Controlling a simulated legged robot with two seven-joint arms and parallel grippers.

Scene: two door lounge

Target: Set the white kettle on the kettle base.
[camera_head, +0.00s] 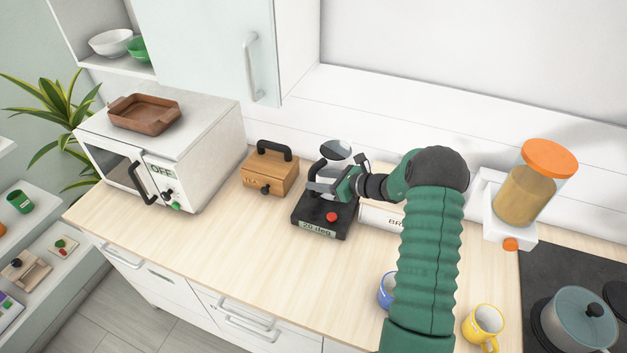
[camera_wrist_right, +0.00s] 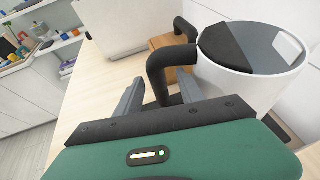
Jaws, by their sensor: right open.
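The white kettle (camera_wrist_right: 245,75) has a black handle and a grey and black top; it fills the right of the wrist view. Its top (camera_head: 336,149) also shows in the head view. It appears upright on the black kettle base (camera_head: 325,216), which has a red button and reads "20 deg"; my gripper partly hides the contact, so I cannot tell whether it is fully seated. My right gripper (camera_head: 328,186) is open, with the kettle handle between its fingers (camera_wrist_right: 160,90). My left gripper is not in view.
A wooden box (camera_head: 268,174) and a white oven (camera_head: 165,150) stand left of the base. A white box (camera_head: 378,215) and a dispenser (camera_head: 520,195) stand right. A blue mug (camera_head: 386,290) and a yellow mug (camera_head: 484,325) stand in front. The counter's front left (camera_head: 200,245) is clear.

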